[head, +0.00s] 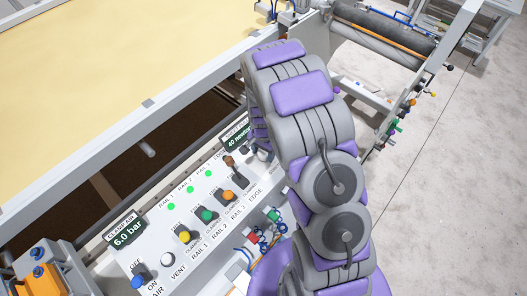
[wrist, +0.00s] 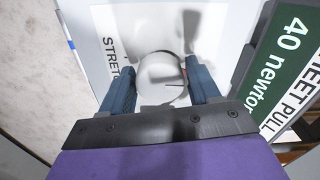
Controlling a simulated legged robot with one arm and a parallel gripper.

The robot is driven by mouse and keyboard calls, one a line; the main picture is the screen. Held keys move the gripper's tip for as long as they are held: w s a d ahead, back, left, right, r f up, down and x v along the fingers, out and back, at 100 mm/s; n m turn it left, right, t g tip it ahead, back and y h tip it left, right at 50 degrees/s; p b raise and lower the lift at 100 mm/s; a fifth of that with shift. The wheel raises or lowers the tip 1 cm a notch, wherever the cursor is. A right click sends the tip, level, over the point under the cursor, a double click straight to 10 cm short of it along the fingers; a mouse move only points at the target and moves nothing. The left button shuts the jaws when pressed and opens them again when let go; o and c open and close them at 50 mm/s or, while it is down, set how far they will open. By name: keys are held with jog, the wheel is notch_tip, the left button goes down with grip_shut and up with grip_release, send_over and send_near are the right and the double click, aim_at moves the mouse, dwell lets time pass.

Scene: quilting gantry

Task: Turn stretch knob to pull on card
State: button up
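In the wrist view, the pale round stretch knob (wrist: 160,80) stands on a white panel marked "STRET". My gripper (wrist: 161,72) has one blue finger on each side of it. Both fingertips lie close against the knob's sides, with no clear gap. The dark green display (wrist: 285,60) to the right reads "40 newton". No card can be made out.
The control panel (head: 150,225) carries several coloured knobs, green lamps and a "6.0 bar" display (head: 125,236). A yellow sheet (head: 100,70) lies on the frame behind. A roller unit (head: 385,38) stands at the upper right. The floor (head: 450,190) on the right is clear.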

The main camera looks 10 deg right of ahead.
aim_at(263, 152)
jog(key=shift+o, duration=1.4)
notch_tip(263, 152, up, 17)
jog(key=p, duration=0.1)
jog(key=shift+a, duration=0.1)
